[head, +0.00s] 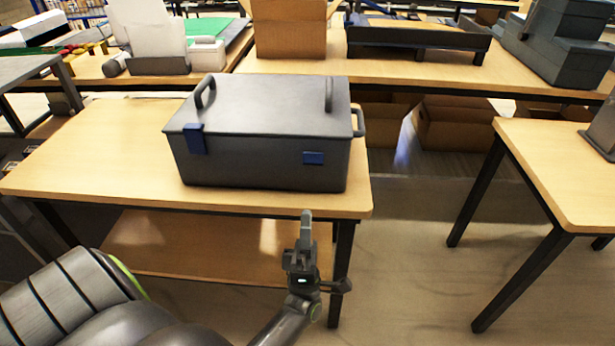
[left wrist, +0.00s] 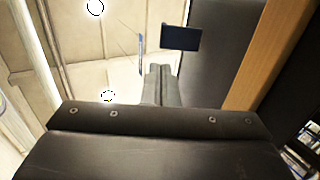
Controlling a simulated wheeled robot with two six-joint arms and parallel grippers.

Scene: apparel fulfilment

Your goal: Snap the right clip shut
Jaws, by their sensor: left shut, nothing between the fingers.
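A dark grey lidded box (head: 262,163) stands on the near wooden table, its lid down. The right clip (head: 313,158), a small blue plate, lies low on the box's front, below the lid's rim. The left clip (head: 196,139), also blue, reaches up over the lid's edge. My left gripper (head: 306,217) is shut and empty, pointing up in front of the table edge, below the right clip in the picture and apart from it. In the left wrist view its closed fingers (left wrist: 160,80) point toward a dark blue plate (left wrist: 180,37); I cannot tell which clip that is. My right gripper is out of view.
The near table (head: 100,155) has bare wood left of the box. Two handles stand on the lid, with another at the right side. A second table (head: 565,165) stands at the right across a clear floor gap. Cartons (head: 290,35) and trays sit on the back table.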

